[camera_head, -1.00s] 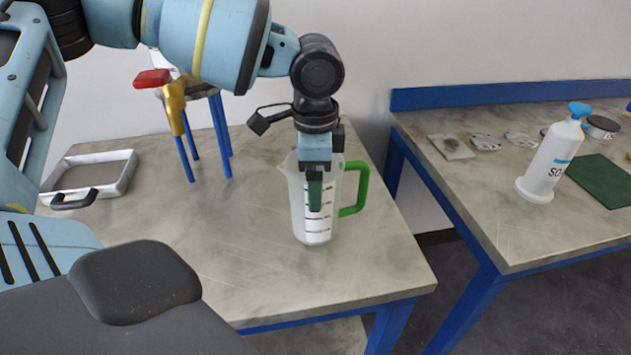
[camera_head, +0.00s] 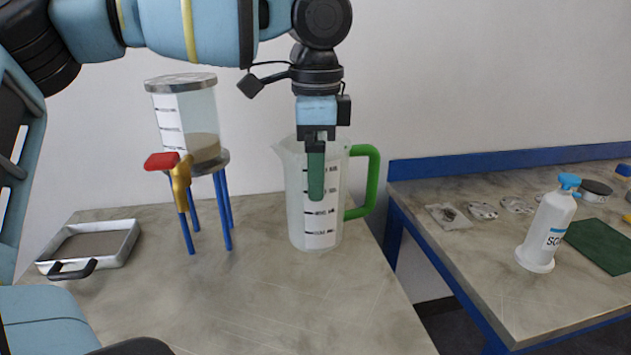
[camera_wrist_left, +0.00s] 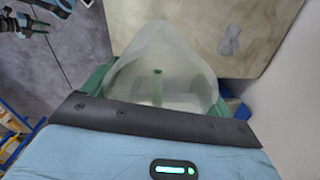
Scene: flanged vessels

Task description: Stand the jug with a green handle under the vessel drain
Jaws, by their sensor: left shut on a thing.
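The jug (camera_head: 296,205) is clear and tall, with dark scale marks and a green handle (camera_head: 372,185) at its right. It is upright, right of the vessel stand; whether its base touches the table I cannot tell. My left gripper (camera_head: 316,172) comes down from above and is shut on the jug's body, one green finger in front. In the left wrist view the jug's open mouth (camera_wrist_left: 160,60) lies between the green fingers. The clear vessel (camera_head: 203,112), with brown matter low inside, stands on blue legs. Its gold drain (camera_head: 181,185) has a red lever (camera_head: 161,161). My right gripper is out of view.
A metal tray (camera_head: 128,243) with a dark handle lies left of the stand. The tabletop (camera_head: 255,300) in front is clear. On the right bench are a white bottle (camera_head: 548,232) with a blue cap, a green mat (camera_head: 605,245) and several small parts.

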